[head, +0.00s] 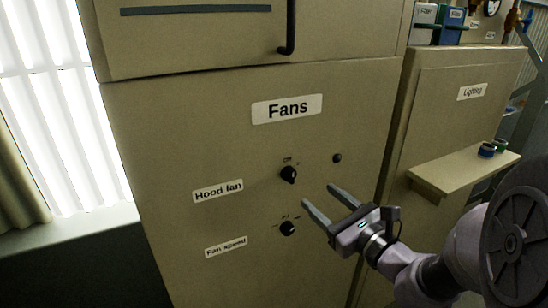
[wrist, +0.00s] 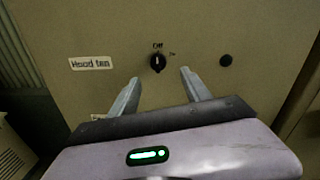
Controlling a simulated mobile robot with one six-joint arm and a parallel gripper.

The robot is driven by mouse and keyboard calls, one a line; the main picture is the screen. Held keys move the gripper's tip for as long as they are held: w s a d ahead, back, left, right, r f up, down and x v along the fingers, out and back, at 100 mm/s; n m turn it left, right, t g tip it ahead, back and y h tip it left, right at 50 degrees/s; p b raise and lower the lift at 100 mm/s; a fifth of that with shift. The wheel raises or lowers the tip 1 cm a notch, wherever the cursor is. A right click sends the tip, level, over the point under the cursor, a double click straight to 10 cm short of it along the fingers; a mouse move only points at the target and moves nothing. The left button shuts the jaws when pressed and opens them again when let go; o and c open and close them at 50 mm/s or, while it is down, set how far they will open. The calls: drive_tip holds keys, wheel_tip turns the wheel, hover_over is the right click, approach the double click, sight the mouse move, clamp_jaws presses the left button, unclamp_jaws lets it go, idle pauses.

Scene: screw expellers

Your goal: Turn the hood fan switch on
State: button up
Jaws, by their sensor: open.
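The hood fan switch (head: 288,174) is a small black rotary knob on the beige cabinet front, right of the "Hood fan" label (head: 218,191). In the wrist view the knob (wrist: 157,63) has a white mark pointing up toward "Off"; a second position label sits to its upper right. My gripper (head: 317,200) is open and empty, its two fingers pointing at the panel. In the head view it is below and right of the knob. In the wrist view the fingertips (wrist: 160,74) lie to either side just below the knob, apart from it.
A second black knob (head: 288,228) sits lower, beside the "Fan speed" label (head: 226,247). A small round black button or lamp (head: 337,158) is right of the switch. A shelf (head: 462,172) with small rolls juts out at the right. A handle (head: 290,28) is above.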

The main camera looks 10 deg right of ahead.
sight(293, 177)
drive_tip(key=x, duration=1)
drive_tip(key=shift+w+a, duration=0.1)
drive_tip(key=shift+a, duration=0.2)
clamp_jaws()
